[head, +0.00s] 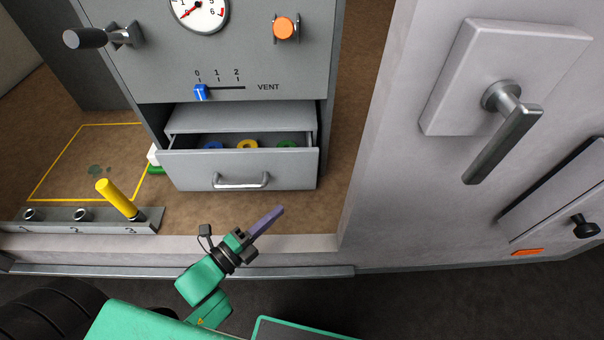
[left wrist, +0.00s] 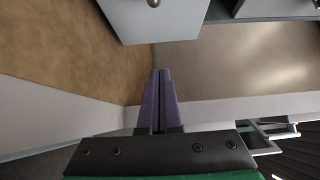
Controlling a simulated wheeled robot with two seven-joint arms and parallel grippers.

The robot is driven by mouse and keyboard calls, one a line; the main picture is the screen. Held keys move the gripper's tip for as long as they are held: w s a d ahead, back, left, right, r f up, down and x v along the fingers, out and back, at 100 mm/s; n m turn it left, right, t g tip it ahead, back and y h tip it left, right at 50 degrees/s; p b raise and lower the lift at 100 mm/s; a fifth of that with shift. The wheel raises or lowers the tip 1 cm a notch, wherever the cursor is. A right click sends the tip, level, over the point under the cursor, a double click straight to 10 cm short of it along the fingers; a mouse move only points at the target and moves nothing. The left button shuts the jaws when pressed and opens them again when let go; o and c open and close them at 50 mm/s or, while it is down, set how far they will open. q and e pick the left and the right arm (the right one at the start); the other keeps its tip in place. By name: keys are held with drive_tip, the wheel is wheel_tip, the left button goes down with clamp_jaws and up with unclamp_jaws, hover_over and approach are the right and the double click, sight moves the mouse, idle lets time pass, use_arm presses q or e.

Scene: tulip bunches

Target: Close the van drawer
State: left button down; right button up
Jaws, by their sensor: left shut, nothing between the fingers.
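The grey van drawer (head: 200,172) is pulled partway out of its cabinet in the head view, with a silver bar handle (head: 241,181) on its front. Blue, yellow and green round items show inside it. My left gripper (head: 268,220) is shut and empty, in front of and below the drawer, apart from it. In the left wrist view its purple fingers (left wrist: 160,88) are together, and a grey panel (left wrist: 170,18) with a round knob end, likely the drawer front, shows ahead. My right gripper is not in view.
A panel with a gauge (head: 198,12), orange knob (head: 285,28) and blue slider (head: 201,92) stands above the drawer. A yellow lever (head: 117,196) rises from a numbered rail at left. A grey door handle (head: 505,135) is at right. The brown floor around the drawer is mostly clear.

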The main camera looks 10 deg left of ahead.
use_arm(q)
approach(308, 173)
drive_tip(key=d, duration=0.2)
drive_tip(key=w+d, duration=0.1)
drive_tip(key=d, duration=0.1)
drive_tip(key=shift+w+d, duration=0.1)
drive_tip(key=shift+w, duration=0.15)
drive_tip(key=shift+w+a, duration=0.2)
drive_tip(key=shift+w, duration=0.4)
drive_tip(key=shift+w+a, duration=0.25)
drive_tip(key=shift+w, duration=0.4)
drive_tip(key=shift+w+a, duration=0.15)
drive_tip(key=shift+w, duration=0.4)
